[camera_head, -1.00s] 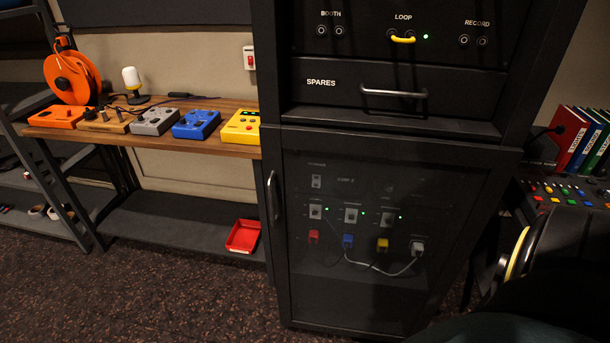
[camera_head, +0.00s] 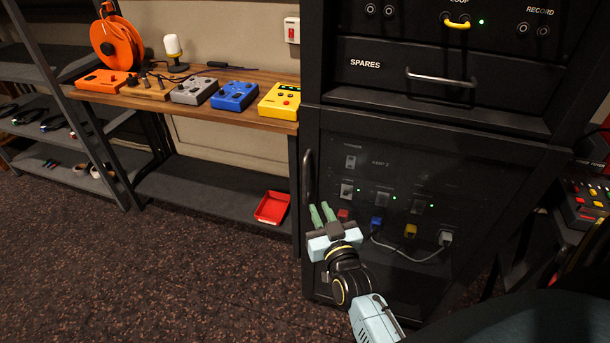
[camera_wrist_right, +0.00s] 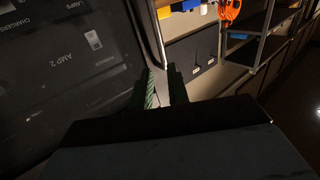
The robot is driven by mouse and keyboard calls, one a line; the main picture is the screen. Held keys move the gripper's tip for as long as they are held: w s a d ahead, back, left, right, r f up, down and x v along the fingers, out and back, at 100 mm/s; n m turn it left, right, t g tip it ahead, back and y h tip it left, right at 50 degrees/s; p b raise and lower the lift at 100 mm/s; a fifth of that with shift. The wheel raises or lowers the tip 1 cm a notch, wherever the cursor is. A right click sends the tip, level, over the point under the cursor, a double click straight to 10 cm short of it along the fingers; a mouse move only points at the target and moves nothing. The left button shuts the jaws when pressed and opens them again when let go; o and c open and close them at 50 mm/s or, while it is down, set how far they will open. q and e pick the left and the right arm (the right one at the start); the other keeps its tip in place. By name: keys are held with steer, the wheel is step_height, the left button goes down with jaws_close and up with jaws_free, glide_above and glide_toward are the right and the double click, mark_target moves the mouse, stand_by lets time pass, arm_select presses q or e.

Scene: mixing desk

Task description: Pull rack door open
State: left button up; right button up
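The rack's dark, glass-fronted lower door (camera_head: 400,270) looks closed in the head view. Its upright bar handle (camera_head: 307,178) is on the door's left edge. My right gripper (camera_head: 321,210) is just below and right of the handle, with its two green fingers apart and pointing up toward it. In the right wrist view, the handle (camera_wrist_right: 156,38) runs down toward the fingertips of the right gripper (camera_wrist_right: 164,72). Whether it lies between the fingers or touches them is not clear. My left gripper is not in view.
A red tray (camera_head: 272,207) lies on the low shelf left of the rack. The wooden shelf (camera_head: 200,102) above holds several coloured boxes. The SPARES drawer (camera_head: 430,84) is above the door. Carpet (camera_head: 180,270) in front and left is clear.

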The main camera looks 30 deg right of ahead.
mark_target(306, 178)
steer(key=b+x, duration=0.1)
steer(key=x, duration=1.2)
steer(key=shift+w, duration=0.15)
jaws_close()
